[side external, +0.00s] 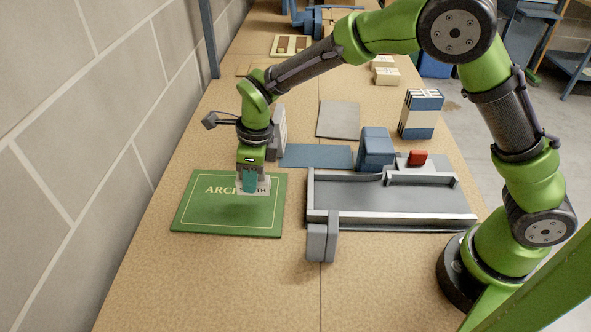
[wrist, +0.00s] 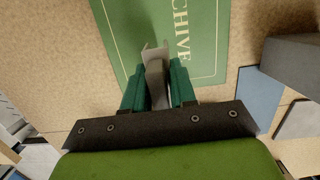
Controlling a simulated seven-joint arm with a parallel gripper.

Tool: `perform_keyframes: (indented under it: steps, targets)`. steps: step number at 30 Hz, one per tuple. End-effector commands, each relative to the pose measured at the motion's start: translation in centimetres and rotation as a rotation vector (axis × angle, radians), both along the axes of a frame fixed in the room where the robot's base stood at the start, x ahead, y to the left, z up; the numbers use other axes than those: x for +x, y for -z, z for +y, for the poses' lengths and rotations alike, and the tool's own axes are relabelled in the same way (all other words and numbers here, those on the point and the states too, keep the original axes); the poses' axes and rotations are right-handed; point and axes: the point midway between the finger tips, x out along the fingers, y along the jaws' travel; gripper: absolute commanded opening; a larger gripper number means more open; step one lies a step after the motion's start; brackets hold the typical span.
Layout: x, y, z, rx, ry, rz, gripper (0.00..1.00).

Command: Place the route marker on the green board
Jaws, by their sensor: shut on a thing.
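The green board (side external: 215,215) lies flat on the table at the left, with a thin pale border and lettering starting "ARCH". Its lettered face also shows in the wrist view (wrist: 200,30). My gripper (side external: 250,184) points down over the board's upper right part. Its teal fingers are shut on a pale grey piece, which I take as the route marker (wrist: 156,75). In the side view the marker (side external: 263,188) hides part of the lettering. I cannot tell whether it touches the board. The fingers cover part of it.
A grey walled tray (side external: 335,200) stands right of the board, with a grey block (side external: 321,243) at its front and a red piece (side external: 417,158) behind. A blue block (side external: 376,148) and blue-white binders (side external: 421,114) stand farther back. A block wall (side external: 80,120) runs along the left.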

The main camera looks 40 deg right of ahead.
Motion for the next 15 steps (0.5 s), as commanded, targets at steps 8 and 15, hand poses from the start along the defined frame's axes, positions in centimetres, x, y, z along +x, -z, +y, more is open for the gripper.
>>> perform_keyframes:
  steps: [8,15]
  targets:
    - [2.6,0.4,1.1,-0.001,0.000,0.001,0.00]
    - [2.6,3.2,1.0,-0.002,0.002,0.004,0.00]
